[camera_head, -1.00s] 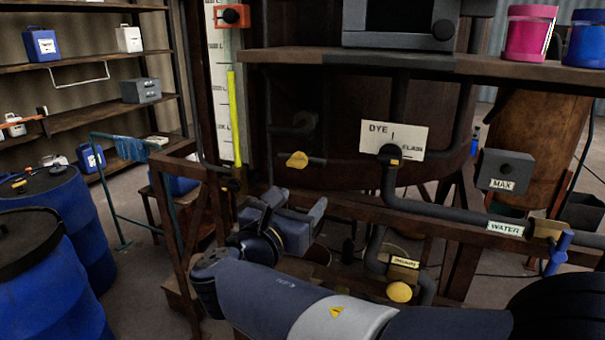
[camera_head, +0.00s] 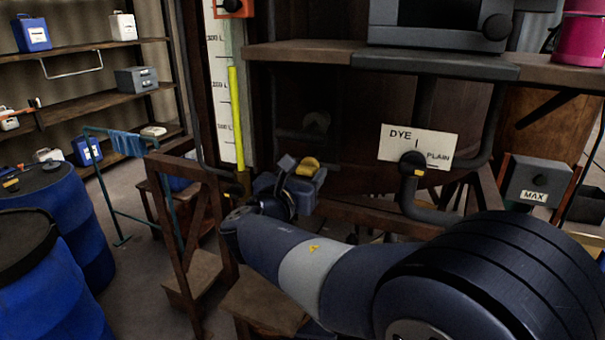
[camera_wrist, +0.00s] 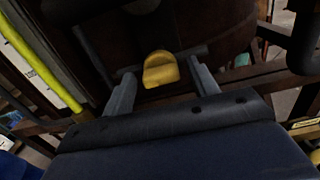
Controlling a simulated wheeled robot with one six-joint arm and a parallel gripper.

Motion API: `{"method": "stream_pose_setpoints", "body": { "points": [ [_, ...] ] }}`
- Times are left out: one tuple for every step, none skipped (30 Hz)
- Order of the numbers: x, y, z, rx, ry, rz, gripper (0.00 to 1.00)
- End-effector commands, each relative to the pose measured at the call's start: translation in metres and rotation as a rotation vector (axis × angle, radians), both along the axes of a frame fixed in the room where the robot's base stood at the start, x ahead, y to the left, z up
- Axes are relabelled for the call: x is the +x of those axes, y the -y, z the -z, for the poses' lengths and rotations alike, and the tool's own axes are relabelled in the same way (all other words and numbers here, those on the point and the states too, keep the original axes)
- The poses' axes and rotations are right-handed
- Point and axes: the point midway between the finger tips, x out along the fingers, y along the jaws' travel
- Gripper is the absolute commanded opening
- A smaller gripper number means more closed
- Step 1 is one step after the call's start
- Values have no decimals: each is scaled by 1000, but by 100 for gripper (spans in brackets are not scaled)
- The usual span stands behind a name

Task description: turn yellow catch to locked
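The yellow catch (camera_head: 307,164) sits on the side of the dark vat (camera_head: 355,110), on a short dark bar. In the wrist view the catch (camera_wrist: 161,71) shows as a rounded yellow knob between the two fingertips. My gripper (camera_head: 300,174) is at the catch in the head view, its body just below and hiding the catch's lower part. In the wrist view my gripper (camera_wrist: 162,72) is open, one finger on each side with a gap to the knob. I cannot tell how deep the fingers reach around it.
A DYE/PLAIN plate (camera_head: 418,147) with a dark valve and pipe is to the right, and a MAX box (camera_head: 537,182) beyond it. A yellow tube (camera_head: 235,118) runs up a gauge at left. A wooden frame (camera_head: 185,215) and blue barrels (camera_head: 75,225) stand left.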

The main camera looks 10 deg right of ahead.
Motion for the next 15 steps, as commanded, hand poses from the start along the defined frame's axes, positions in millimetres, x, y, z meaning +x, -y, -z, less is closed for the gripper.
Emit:
{"method": "stream_pose_setpoints", "body": {
  "points": [
    [0,0,0,0,0,0,52],
    [0,0,0,0,0,0,49],
    [0,0,0,0,0,0,46],
    [0,0,0,0,0,0,44],
    [0,0,0,0,0,0,41],
    [0,0,0,0,0,0,38],
    [0,0,0,0,0,0,35],
    [0,0,0,0,0,0,33],
    [0,0,0,0,0,0,30],
    [0,0,0,0,0,0,27],
    [0,0,0,0,0,0,25],
    [0,0,0,0,0,0,22],
    [0,0,0,0,0,0,19],
    [0,0,0,0,0,0,17],
    [0,0,0,0,0,0,15]
  ]
}}
